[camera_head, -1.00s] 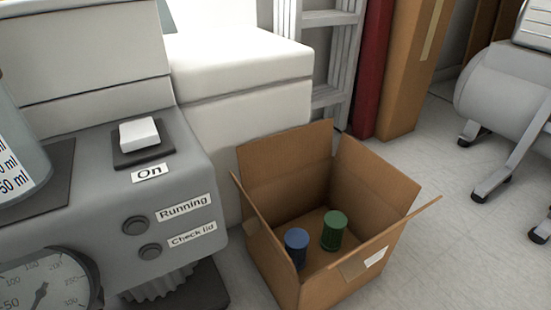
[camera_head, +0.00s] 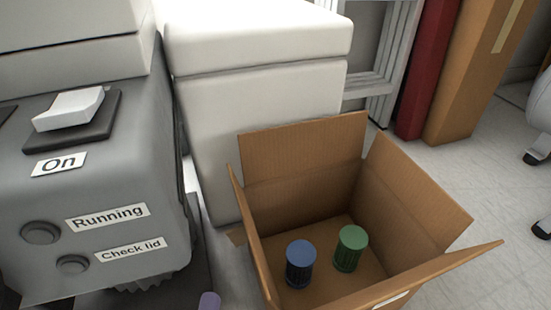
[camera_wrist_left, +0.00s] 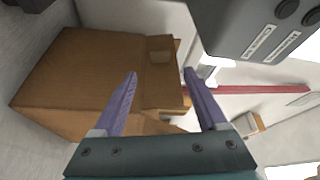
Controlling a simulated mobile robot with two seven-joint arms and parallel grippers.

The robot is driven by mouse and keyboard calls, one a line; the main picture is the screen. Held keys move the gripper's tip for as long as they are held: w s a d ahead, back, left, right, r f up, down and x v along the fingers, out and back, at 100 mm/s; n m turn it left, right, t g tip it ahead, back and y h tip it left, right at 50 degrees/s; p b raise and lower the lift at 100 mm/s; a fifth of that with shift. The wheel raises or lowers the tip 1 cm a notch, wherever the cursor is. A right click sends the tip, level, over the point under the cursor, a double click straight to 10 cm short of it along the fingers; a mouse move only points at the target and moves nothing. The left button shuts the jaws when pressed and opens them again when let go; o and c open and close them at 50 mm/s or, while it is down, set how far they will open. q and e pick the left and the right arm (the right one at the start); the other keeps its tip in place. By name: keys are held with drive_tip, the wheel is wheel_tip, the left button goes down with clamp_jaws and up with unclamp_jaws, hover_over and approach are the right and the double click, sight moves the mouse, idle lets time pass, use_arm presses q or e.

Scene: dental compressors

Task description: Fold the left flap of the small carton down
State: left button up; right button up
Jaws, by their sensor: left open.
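The small carton (camera_head: 330,285) stands open on the floor in the head view, holding a blue-lidded container (camera_head: 300,262) and a green-lidded container (camera_head: 350,248). Its left flap (camera_head: 243,205) stands up, seen nearly edge-on. The back flap (camera_head: 305,150) stands up and the right flap (camera_head: 420,190) leans outward. The near flap (camera_head: 445,270) sticks outward. My left gripper (camera_wrist_left: 161,73) is open, its purple fingers apart over the carton (camera_wrist_left: 80,85) in the left wrist view. Contact cannot be told. My right gripper is not in view.
A grey machine (camera_head: 100,220) with a switch and labels stands close left of the carton. A white block-shaped unit (camera_head: 260,120) is behind it. A red post (camera_head: 425,70) and a tall cardboard box (camera_head: 480,80) stand at the back right.

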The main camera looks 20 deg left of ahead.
sight(237, 238)
use_arm(q)
drive_tip(key=x, duration=0.8)
drive_tip(key=shift+w, duration=0.2)
drive_tip(key=shift+s, duration=0.1)
drive_tip(key=shift+c, duration=0.2)
clamp_jaws()
